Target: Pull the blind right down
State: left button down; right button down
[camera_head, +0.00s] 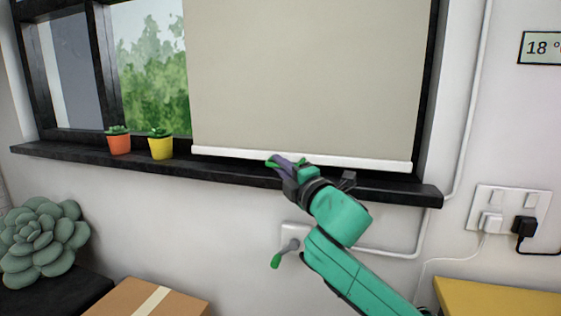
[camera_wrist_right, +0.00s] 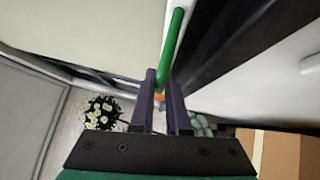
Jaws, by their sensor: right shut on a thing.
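The beige blind (camera_head: 305,75) hangs over the right part of the window, its white bottom bar (camera_head: 225,153) low, close to the black sill. My right gripper (camera_head: 280,162) is at the middle of the bar, shut on a green pull handle (camera_head: 271,163). In the right wrist view the green handle (camera_wrist_right: 173,38) runs down between the two purple fingers of my right gripper (camera_wrist_right: 164,88). The fingers hide part of the handle. Any gap between bar and sill is hard to judge. My left gripper is not in view.
The black sill (camera_head: 240,170) holds an orange pot (camera_head: 119,145) and a yellow pot (camera_head: 160,149), left of the blind. A wall crank with a green grip (camera_head: 276,261) is below. A cardboard box (camera_head: 125,302) and sockets with plugs (camera_head: 508,215) are nearby.

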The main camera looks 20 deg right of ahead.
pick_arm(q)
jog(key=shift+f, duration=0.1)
pick_arm(e)
jog(key=shift+w+a+f, duration=0.1)
jog(key=shift+f, duration=0.4)
jog(key=c, duration=0.9)
grip_release()
jog(key=shift+r, duration=0.15)
pick_arm(q)
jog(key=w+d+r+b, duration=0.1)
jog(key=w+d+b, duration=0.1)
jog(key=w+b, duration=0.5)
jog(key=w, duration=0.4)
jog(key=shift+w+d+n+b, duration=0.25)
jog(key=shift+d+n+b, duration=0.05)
jog(key=shift+b, duration=0.05)
pick_arm(e)
jog(key=v, duration=1.4)
jog(key=shift+s, duration=0.4)
